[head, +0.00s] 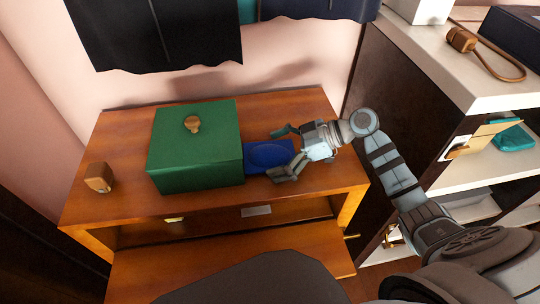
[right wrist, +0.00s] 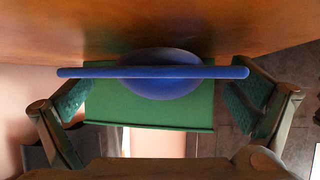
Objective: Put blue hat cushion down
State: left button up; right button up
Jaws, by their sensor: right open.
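The blue hat cushion (head: 262,156) is a flat blue square with a rounded middle, at the right side of the wooden desk top, close beside the green box. My right gripper (head: 277,155) is low over the desk with its fingers spread on either side of the cushion. In the right wrist view the cushion (right wrist: 160,73) shows edge-on between the open fingers (right wrist: 158,97). Whether a finger touches it, I cannot tell. It looks level and at the desk top, but its underside is hidden. My left gripper is not in view.
The green box (head: 195,147) with a wooden knob stands left of the cushion. A small wooden block (head: 99,178) sits at the desk's left end. A dark shelf unit (head: 395,80) stands to the right. Dark garments (head: 155,35) hang behind. The desk top between block and box is clear.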

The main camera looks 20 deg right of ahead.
jog(key=shift+r, duration=0.1)
jog(key=c, duration=1.1)
